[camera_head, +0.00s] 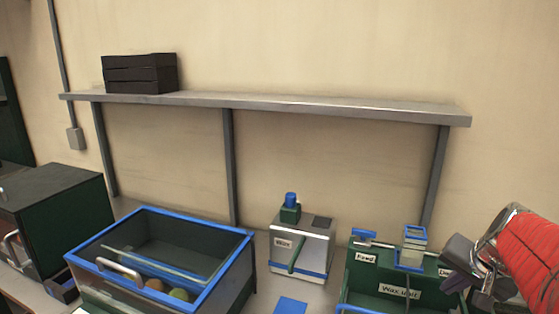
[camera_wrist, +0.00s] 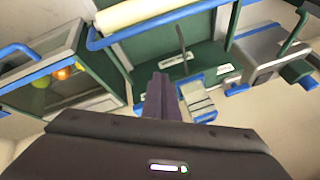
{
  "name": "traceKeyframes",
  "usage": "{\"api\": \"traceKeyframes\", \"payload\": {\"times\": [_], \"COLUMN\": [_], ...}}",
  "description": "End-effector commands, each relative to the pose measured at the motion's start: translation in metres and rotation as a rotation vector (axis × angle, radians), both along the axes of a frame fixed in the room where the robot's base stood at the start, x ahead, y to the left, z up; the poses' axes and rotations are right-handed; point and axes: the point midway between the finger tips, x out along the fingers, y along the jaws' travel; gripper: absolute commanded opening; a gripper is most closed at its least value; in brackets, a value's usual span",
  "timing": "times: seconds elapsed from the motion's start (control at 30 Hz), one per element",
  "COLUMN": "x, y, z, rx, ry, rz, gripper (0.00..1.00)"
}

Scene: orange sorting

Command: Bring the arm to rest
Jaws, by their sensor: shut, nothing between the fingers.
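My arm (camera_head: 532,254), with a red sleeve, comes in at the right edge of the head view.
A blue-rimmed glass-fronted bin (camera_head: 205,296) holds an orange and a green fruit. A dark green cabinet (camera_head: 60,215) is at left. A wall shelf (camera_head: 300,104) carries black trays (camera_head: 140,74).

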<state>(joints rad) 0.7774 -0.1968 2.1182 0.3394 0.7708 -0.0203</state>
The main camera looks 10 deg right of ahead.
Motion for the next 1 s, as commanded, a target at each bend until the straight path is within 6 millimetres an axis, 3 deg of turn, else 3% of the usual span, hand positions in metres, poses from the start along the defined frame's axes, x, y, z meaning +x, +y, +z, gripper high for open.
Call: {"api": "traceKeyframes", "payload": {"times": [0.2,0.4,0.73,1.0], "x": [-0.021,-0.044,-0.079,-0.094], "y": [0.078,0.139,0.214,0.265], "z": [-0.013,-0.023,-0.032,-0.024], "rx": [-0.049,-0.110,-0.225,-0.298], "ry": [0.094,0.156,0.186,0.120], "rz": [0.188,0.360,0.619,0.799], "gripper": [0.00,0.00,0.00,0.00]}}
